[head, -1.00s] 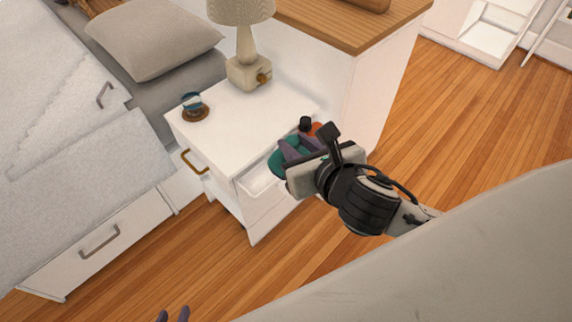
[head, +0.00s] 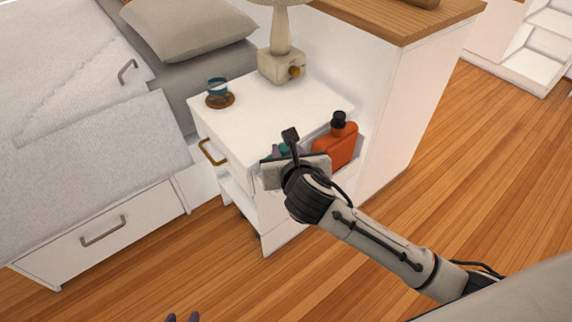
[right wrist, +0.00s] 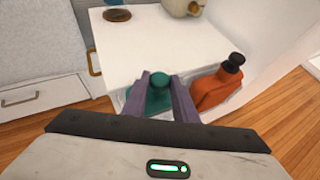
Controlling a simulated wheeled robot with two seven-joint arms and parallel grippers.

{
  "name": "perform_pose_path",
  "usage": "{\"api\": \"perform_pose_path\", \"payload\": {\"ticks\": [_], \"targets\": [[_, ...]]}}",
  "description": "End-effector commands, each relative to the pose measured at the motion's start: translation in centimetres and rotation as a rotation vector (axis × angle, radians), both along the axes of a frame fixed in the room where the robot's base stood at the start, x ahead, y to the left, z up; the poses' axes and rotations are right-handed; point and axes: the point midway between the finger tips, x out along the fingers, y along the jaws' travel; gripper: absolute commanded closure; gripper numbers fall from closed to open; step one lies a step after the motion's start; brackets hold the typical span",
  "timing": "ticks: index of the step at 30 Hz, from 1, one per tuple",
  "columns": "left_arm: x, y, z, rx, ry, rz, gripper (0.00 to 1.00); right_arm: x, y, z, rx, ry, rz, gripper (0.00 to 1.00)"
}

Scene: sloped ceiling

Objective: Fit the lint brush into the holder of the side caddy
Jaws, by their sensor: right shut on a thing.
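My right gripper (head: 287,151) is shut on the teal lint brush (head: 283,155) beside the nightstand's near side. In the right wrist view, the brush's rounded teal part (right wrist: 157,90) shows between the two purple fingers (right wrist: 160,80). The pale side caddy (right wrist: 118,99) hangs along that side of the nightstand, and its rim shows left of the fingers. The brush is over or in the caddy; its lower end and the holder are hidden, so I cannot tell whether it is seated. Only the fingertips of my left gripper (head: 182,318) show at the bottom edge.
An orange bottle with a black cap (head: 336,143) stands at the caddy's far end, just right of my right gripper. The white nightstand (head: 250,112) carries a lamp (head: 282,60) and a small blue-and-brown item (head: 218,92). A white partition (head: 405,110) rises to the right.

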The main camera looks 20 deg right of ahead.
Motion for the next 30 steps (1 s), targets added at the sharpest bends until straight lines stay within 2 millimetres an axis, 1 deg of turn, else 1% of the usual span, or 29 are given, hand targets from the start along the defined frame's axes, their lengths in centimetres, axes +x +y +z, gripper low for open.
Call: {"api": "perform_pose_path", "payload": {"ticks": [1, 3, 6, 11, 17, 18, 21, 30], "targets": [[0.0, 0.0, -0.5, -0.004, -0.002, 0.002, 0.69, -0.1, 0.0, -1.4, 0.0, 0.005, -0.001, 1.0], [-0.1, -0.1, -0.9, -0.01, -0.003, 0.004, 0.69, -0.1, 0.0, -2.7, -0.001, 0.003, 0.0, 1.0], [-0.3, -0.2, -1.1, -0.017, -0.003, 0.009, 0.69, -0.1, 0.0, -3.7, 0.0, 0.002, 0.0, 1.0], [-0.1, -0.2, -0.4, -0.022, -0.011, 0.009, 0.69, 0.0, 0.0, -3.5, 0.0, 0.0, 0.001, 1.0], [-0.1, -0.3, -0.2, -0.023, -0.013, 0.01, 0.69, 0.0, 0.0, -3.8, -0.002, 0.001, 0.0, 1.0], [-0.1, -0.3, -0.3, -0.022, -0.012, 0.011, 0.69, -0.1, 0.0, -3.9, -0.001, 0.002, 0.0, 0.7], [-0.1, -0.3, -0.4, -0.023, -0.011, 0.012, 0.69, -0.1, 0.0, -3.9, -0.001, 0.002, 0.0, 0.56], [-0.1, -0.3, -0.7, -0.02, -0.007, 0.011, 0.69, -0.1, 0.0, -3.7, -0.001, 0.001, 0.0, 0.56]]}}
